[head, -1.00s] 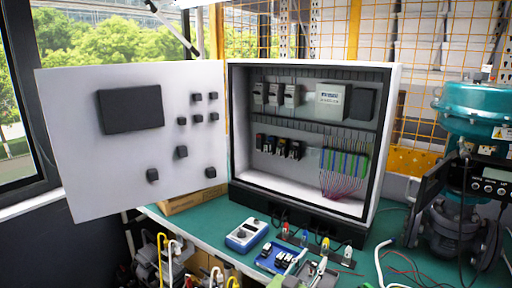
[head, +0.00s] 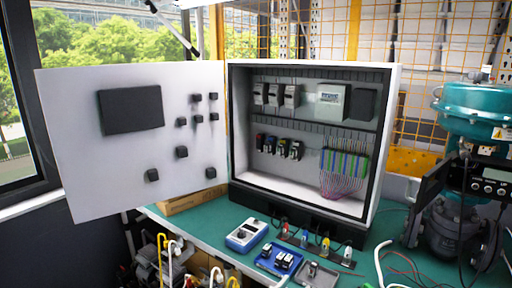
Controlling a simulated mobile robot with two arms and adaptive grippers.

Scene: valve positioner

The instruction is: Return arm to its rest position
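Neither of my grippers shows in the head view now. The valve assembly with its teal actuator (head: 474,110) stands at the right edge of the bench. A black positioner box (head: 490,182) with a small display and buttons is on its front, with cables hanging below. A small grey tray (head: 316,274) lies at the front edge of the bench, partly cut off by the frame. A blue tray (head: 276,260) with small dark parts lies left of it.
An open control cabinet (head: 300,196) stands on the green bench (head: 215,222), its door (head: 135,135) swung out left. A blue-and-white meter (head: 246,235) and a strip of coloured connectors (head: 322,246) lie before it. Red and black leads lie at right. Hoses crowd the lower left.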

